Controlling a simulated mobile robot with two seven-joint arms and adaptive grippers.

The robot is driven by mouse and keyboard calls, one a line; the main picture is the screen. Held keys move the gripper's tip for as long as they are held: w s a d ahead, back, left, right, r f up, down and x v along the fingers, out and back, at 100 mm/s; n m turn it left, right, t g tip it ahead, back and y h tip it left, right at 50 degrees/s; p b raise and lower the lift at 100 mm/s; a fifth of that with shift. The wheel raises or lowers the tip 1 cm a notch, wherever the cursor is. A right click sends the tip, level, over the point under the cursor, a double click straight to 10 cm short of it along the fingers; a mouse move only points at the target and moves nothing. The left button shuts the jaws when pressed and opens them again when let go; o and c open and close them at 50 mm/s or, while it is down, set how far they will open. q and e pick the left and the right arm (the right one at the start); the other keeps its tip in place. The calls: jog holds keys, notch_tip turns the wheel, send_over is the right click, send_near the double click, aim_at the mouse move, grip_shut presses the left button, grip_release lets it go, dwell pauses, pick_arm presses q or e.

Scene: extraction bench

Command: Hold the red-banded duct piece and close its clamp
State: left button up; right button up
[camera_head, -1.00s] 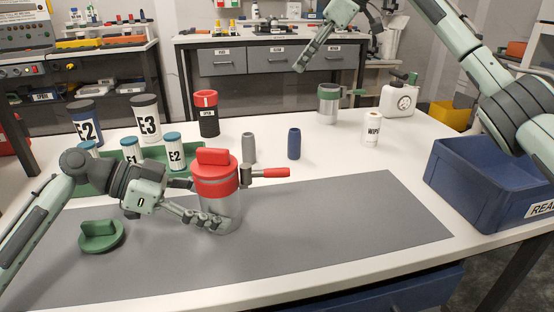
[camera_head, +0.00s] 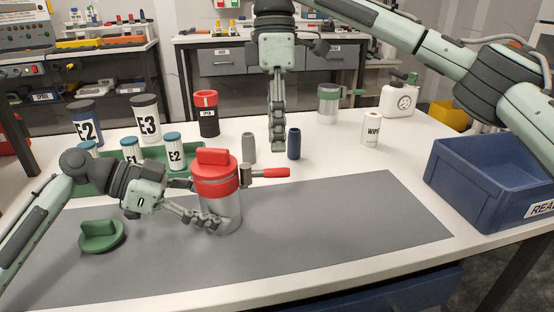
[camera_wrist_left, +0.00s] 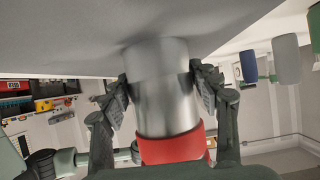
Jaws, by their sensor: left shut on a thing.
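The red-banded duct piece (camera_head: 217,182) stands upright on the grey mat, with a red top and band above a clear or metallic lower body. Its clamp has a red lever (camera_head: 270,172) sticking out to the right, roughly level. My left gripper (camera_head: 208,212) is shut on the lower body from the left. In the left wrist view its fingers lie on both sides of the shiny cylinder (camera_wrist_left: 163,95). My right gripper (camera_head: 278,145) points down behind the lever, apart from it, close to the grey and blue cylinders. Its fingers overlap, so its opening cannot be judged.
A grey cylinder (camera_head: 249,148) and a dark blue one (camera_head: 294,144) stand behind the duct piece. A green cap (camera_head: 101,236) lies at left on the mat (camera_head: 340,225). A green tray (camera_head: 98,186) holds labelled jars. A blue bin (camera_head: 470,185) is at right. The mat's right half is clear.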

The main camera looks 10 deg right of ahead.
aim_at(265, 173)
jog(key=shift+s+f, duration=0.25)
jog(key=shift+f, duration=1.1)
jog(key=shift+s+f, duration=0.25)
jog(key=shift+f, duration=1.05)
grip_shut()
